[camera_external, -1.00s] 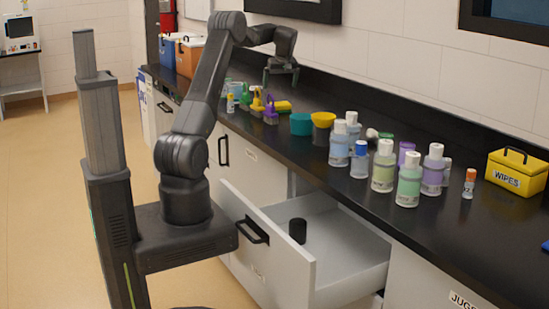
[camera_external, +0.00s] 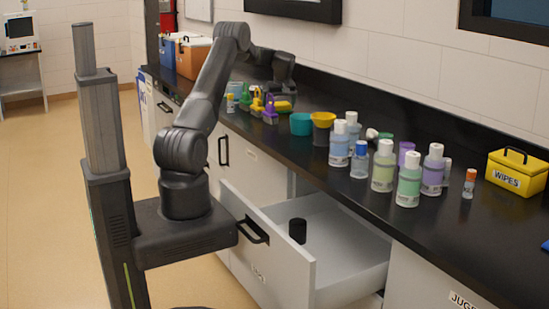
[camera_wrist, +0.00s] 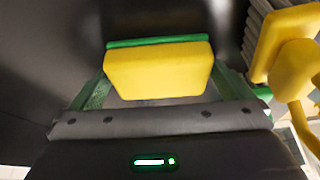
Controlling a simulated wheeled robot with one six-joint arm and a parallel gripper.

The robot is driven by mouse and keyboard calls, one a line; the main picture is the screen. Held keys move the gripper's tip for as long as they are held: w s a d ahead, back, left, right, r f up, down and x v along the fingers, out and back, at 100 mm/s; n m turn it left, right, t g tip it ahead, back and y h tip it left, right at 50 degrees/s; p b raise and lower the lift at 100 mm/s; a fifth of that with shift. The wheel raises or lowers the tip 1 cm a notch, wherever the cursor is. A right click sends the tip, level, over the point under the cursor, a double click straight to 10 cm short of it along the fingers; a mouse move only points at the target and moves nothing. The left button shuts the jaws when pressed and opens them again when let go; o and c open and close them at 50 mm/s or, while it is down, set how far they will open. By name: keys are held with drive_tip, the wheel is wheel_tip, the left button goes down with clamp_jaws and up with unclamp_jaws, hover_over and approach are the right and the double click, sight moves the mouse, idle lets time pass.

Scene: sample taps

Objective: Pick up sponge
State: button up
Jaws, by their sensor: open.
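The sponge (camera_wrist: 158,72) is a yellow block with a green layer along one long edge, lying on the black counter. In the external view, a small yellow part of it (camera_external: 284,106) shows below my gripper (camera_external: 283,93). In the wrist view, my gripper (camera_wrist: 160,92) is open, with one green finger at each side of the sponge's lower part. I cannot tell whether the fingers touch it.
Yellow, green and purple spray bottles (camera_external: 257,103) stand close to the left of the sponge; yellow parts (camera_wrist: 285,50) show at the right in the wrist view. A drawer (camera_external: 345,255) stands open below.

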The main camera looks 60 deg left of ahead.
drive_tip(key=c, duration=0.8)
drive_tip(key=shift+r, duration=0.1)
